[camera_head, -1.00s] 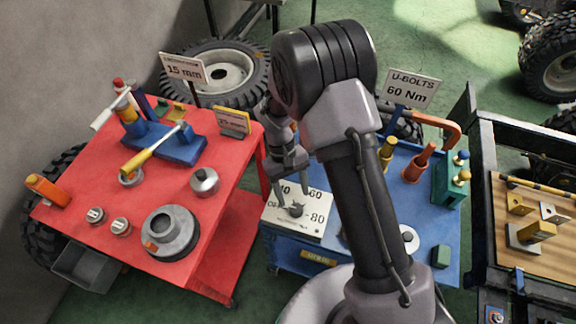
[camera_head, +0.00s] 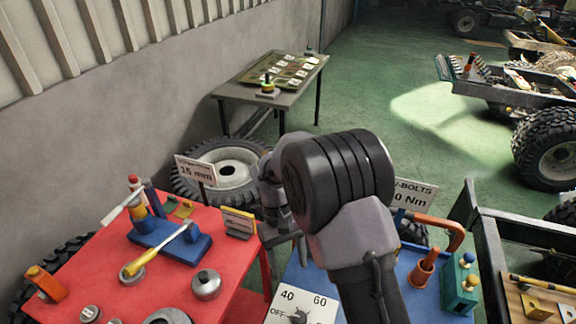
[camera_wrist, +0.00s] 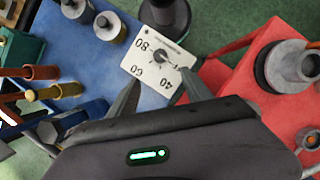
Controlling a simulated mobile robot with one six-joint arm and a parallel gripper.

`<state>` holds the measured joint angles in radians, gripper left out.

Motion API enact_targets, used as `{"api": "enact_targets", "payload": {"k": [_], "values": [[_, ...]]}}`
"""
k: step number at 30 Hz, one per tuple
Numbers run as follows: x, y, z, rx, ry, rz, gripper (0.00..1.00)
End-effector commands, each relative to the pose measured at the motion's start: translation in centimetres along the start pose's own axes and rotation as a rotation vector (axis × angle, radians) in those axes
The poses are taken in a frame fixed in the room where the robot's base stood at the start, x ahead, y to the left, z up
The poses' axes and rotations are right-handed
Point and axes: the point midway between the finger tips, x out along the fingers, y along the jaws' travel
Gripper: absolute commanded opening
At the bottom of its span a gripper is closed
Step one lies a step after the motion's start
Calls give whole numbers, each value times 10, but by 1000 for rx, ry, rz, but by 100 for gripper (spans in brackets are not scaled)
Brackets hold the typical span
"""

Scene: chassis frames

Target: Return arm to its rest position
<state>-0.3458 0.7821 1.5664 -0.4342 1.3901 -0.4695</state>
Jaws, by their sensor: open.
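My gripper (camera_head: 287,245) hangs at the end of my arm, between the red table (camera_head: 235,275) and the blue table (camera_head: 300,272). My arm's dark elbow hides part of the view beside it. In the wrist view, the two fingers of my gripper (camera_wrist: 160,88) are apart with nothing between them. Beyond them lies a white dial plate (camera_wrist: 148,64) with a dark knob, on the blue table. The dial plate also shows at the bottom edge of the head view (camera_head: 318,309). I see no contact between the fingers and the plate.
A "15 mm" sign (camera_head: 195,170), a blue fixture with a yellow-handled tool (camera_head: 158,249) and a lidded pot (camera_head: 206,285) are on the left. Orange parts (camera_head: 424,268) stand right of my arm.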

Motion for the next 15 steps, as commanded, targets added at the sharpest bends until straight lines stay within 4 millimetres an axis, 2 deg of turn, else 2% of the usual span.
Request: {"api": "enact_targets", "payload": {"k": [2, 4, 6, 8, 10, 12, 15], "values": [[-18, 7, 10, 48, 65, -18, 58], [-43, 16, 35, 135, 165, -50, 58], [-65, 24, 72, 245, 288, -93, 58], [-76, 27, 105, 341, 396, -130, 58], [-79, 28, 144, 452, 521, -174, 58], [-72, 25, 177, 553, 636, -217, 58], [-55, 19, 210, 668, 771, -267, 58]]}}
